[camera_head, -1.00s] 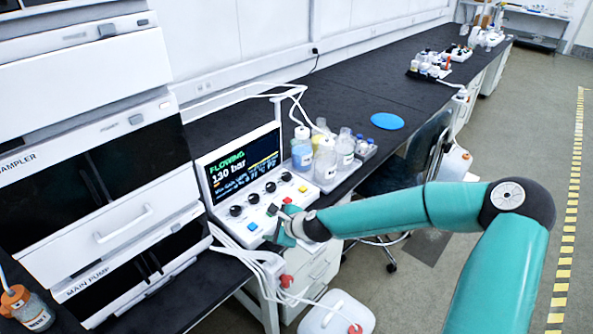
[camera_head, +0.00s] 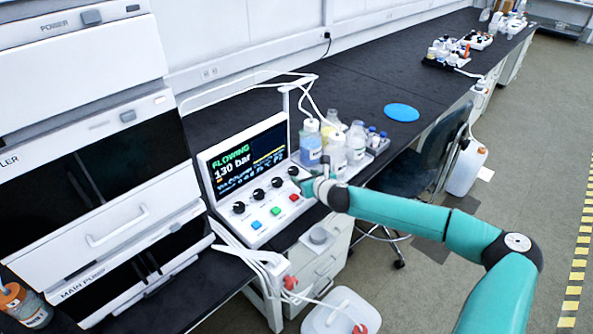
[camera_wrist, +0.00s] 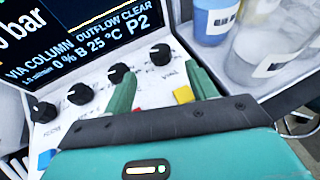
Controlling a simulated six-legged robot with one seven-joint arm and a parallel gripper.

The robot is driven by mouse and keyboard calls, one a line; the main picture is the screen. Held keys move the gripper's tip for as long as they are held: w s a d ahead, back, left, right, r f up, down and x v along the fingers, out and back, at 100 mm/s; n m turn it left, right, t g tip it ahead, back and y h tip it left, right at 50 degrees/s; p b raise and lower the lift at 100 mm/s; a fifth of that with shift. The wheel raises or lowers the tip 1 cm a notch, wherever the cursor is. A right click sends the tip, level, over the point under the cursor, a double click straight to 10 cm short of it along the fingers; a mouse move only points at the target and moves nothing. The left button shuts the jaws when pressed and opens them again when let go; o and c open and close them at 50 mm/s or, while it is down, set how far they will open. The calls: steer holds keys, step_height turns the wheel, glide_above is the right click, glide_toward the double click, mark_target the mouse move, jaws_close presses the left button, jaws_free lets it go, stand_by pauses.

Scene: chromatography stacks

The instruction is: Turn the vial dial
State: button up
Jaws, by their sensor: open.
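The control panel (camera_head: 222,232) has a row of black dials under its screen. The rightmost dial (camera_head: 293,171) has a small label below it that looks like "VIAL"; it also shows in the wrist view (camera_wrist: 160,54). My gripper (camera_head: 308,184) is at the panel's right end. In the wrist view my gripper (camera_wrist: 161,68) is open, with one green finger on either side of the line to the rightmost dial. The dial lies just beyond the fingertips, and I see no contact. The left fingertip is close to the neighbouring dial (camera_wrist: 118,73).
A yellow button (camera_wrist: 183,94) shows between the fingers. A red button (camera_head: 294,197), green button (camera_head: 275,211) and blue button (camera_head: 256,225) line the panel's front. Bottles (camera_head: 310,148) stand close right of the panel. The screen (camera_head: 245,160) rises behind the dials.

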mark_target(294, 170)
steer(key=x, duration=0.7)
steer(key=shift+w+a, duration=0.15)
steer(key=shift+w, duration=0.15)
steer(key=shift+f, duration=0.1)
steer(key=c, duration=1)
steer(key=shift+a+m+t, duration=0.15)
steer(key=shift+m+t, duration=0.15)
steer(key=m+h, duration=0.1)
steer(key=m+t+h, duration=0.1)
steer(key=h, duration=0.1)
steer(key=shift+s+a+m, duration=0.1)
steer(key=shift+a+m, duration=0.1)
steer(key=shift+m, duration=0.1)
steer(key=shift+a+m+h, duration=0.2)
steer(key=shift+m+h, duration=2.1)
steer(key=shift+h, duration=0.6)
